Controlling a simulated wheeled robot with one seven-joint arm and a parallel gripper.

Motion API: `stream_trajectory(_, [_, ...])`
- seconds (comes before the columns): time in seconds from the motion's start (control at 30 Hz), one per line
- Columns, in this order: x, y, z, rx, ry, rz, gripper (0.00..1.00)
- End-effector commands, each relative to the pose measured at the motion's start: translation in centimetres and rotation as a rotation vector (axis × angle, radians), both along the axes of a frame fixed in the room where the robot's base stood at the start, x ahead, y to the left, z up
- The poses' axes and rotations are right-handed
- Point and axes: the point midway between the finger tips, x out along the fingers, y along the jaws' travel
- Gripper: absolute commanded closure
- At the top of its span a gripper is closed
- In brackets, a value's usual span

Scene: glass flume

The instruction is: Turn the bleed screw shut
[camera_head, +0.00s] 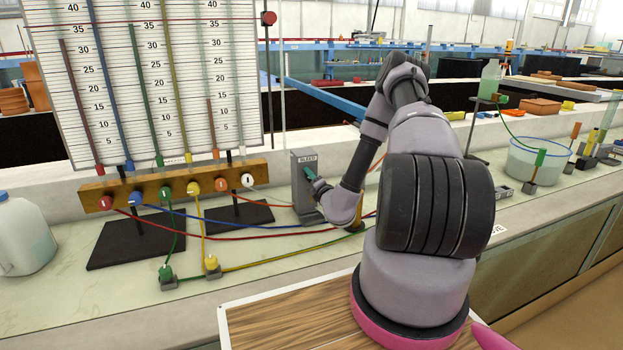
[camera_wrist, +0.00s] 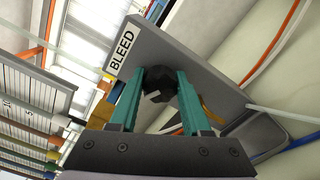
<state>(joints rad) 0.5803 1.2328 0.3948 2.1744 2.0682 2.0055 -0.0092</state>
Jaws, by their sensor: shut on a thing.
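The bleed screw (camera_wrist: 158,80) is a dark, round knob on a grey upright block (camera_wrist: 215,75) with a white "BLEED" label. My gripper (camera_wrist: 158,92) has its two teal fingers on either side of the knob and is shut on it. In the head view, the grey block (camera_head: 304,198) stands on the bench right of the manometer board, and my gripper (camera_head: 311,175) reaches its front from the right. The knob is hidden there by my gripper.
The manometer board (camera_head: 150,70) with coloured tubes stands at the left above a wooden manifold (camera_head: 150,188). Red, blue and yellow hoses run across the bench in front of the block. A plastic jug (camera_head: 22,240) stands far left, and a clear bucket (camera_head: 535,162) stands at the right.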

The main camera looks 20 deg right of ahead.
Motion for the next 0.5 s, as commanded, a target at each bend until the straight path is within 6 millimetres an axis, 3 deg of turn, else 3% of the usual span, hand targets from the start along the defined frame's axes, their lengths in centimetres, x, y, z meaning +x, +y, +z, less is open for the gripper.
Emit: stream_trajectory(0.5, [-0.1,-0.08,-0.23,0.492,0.001,-0.002,1.0])
